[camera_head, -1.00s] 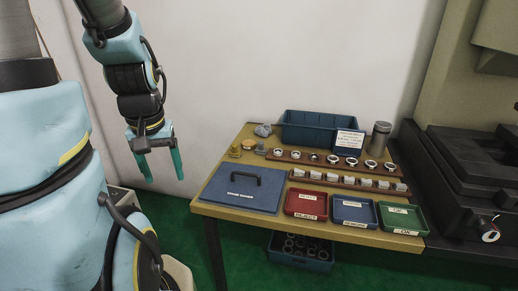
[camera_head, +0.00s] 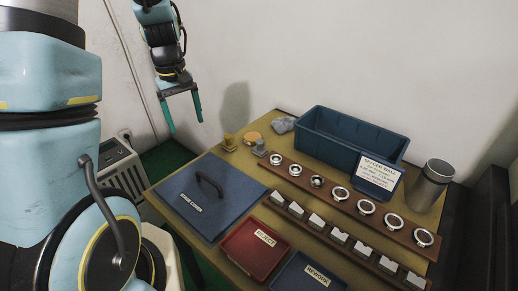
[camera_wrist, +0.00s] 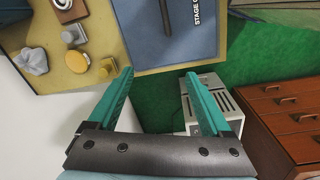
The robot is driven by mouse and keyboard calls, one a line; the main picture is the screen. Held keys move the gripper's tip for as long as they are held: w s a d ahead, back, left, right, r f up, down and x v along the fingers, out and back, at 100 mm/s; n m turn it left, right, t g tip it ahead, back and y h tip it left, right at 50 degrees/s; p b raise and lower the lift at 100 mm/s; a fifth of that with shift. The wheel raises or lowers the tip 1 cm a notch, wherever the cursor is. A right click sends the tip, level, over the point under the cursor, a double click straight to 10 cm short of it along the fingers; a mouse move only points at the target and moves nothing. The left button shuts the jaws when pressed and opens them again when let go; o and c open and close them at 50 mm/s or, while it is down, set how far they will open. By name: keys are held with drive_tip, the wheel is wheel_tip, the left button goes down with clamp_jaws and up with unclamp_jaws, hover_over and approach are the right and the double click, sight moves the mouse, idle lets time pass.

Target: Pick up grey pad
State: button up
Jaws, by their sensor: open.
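A small grey block with a knob-like top, which looks like the grey pad (camera_head: 260,148), sits on the table by the left end of the ring rack. It also shows at the upper left in the wrist view (camera_wrist: 73,35). A similar yellow piece (camera_head: 229,142) and a round yellow disc (camera_head: 251,138) are beside it. My gripper (camera_head: 186,125) is open and empty, fingers pointing down, left of the table in the head view. In the wrist view my gripper (camera_wrist: 158,76) has floor and the table edge between its fingers, with the grey pad off to the left.
A blue stage cover (camera_head: 205,195) with a raised handle lies at the table's left. A crumpled grey cloth (camera_head: 282,124) and a tall blue bin (camera_head: 345,138) stand behind. A wooden rack (camera_head: 340,196) holds several rings. A drawer cabinet (camera_wrist: 285,120) stands off the table.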

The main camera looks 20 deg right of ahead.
drive_tip(key=w+d+f+n, duration=0.1)
drive_tip(key=w+d+f, duration=0.3)
drive_tip(key=d, duration=0.6)
hover_over(259, 141)
drive_tip(key=f, duration=0.2)
drive_tip(key=f+b, duration=0.1)
drive_tip(key=shift+w+a+f+n+y, duration=0.2)
drive_tip(key=shift+w+f+n+y, duration=0.1)
drive_tip(key=shift+w+n, duration=0.1)
drive_tip(key=f, duration=0.3)
drive_tip(key=f+p, duration=0.1)
drive_tip(key=shift+s+d+f, duration=0.15)
drive_tip(key=shift+s+d, duration=0.05)
drive_tip(key=shift+d, duration=0.15)
drive_tip(key=shift+s+f+p, duration=0.1)
drive_tip(key=shift+f+p, duration=1.05)
drive_tip(key=shift+f, duration=2.1)
clamp_jaws()
